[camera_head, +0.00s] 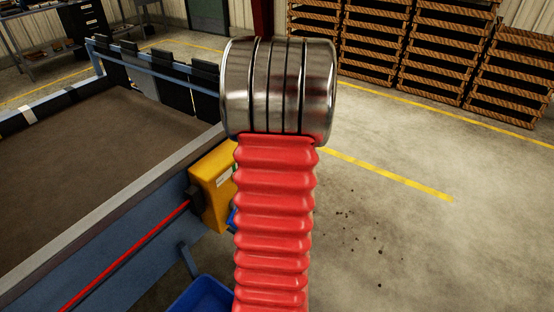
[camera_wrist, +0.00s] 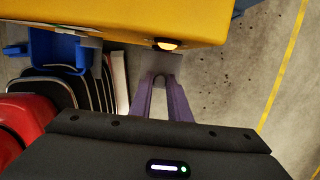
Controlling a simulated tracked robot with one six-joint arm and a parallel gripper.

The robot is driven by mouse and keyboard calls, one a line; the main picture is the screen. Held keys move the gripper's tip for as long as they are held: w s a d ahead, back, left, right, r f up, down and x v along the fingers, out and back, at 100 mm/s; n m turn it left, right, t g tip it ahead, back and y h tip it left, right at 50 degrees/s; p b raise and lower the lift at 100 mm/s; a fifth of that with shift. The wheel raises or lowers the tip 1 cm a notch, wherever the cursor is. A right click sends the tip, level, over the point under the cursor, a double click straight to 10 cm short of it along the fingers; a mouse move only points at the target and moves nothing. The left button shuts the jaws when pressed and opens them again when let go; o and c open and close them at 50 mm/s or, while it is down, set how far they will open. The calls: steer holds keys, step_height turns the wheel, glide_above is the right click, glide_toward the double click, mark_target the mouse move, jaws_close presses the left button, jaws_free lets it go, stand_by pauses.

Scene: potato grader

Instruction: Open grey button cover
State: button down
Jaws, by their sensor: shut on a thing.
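The yellow control box (camera_head: 210,187) is fixed to the side of the grader in the head view. In the wrist view the yellow box (camera_wrist: 110,18) fills the top, with a lit orange button (camera_wrist: 168,45) at its lower edge. A thin grey flap, the button cover (camera_wrist: 172,63), stands out just below the button, leaving it in sight. My gripper (camera_wrist: 161,79) has its purple fingers closed together at the cover's edge, shut on it. In the head view my red arm and its metal joint hide the gripper, the button and the cover.
A red rod (camera_head: 125,255) runs along the blue grader side to the box. A blue bin (camera_head: 203,295) lies below. Stacked wooden crates (camera_head: 445,60) stand at the back right. The concrete floor right of my arm is clear except for small dark crumbs.

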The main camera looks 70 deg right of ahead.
steer(key=c, duration=2)
jaws_free()
steer(key=shift+w+f, duration=0.1)
steer(key=shift+w, duration=0.15)
steer(key=o, duration=0.3)
steer(key=shift+s, duration=0.1)
steer(key=shift+o, duration=0.2)
step_height(320, 180, up, 14)
steer(key=s, duration=0.2)
steer(key=shift+s+a+f, duration=0.25)
steer(key=shift+s, duration=0.05)
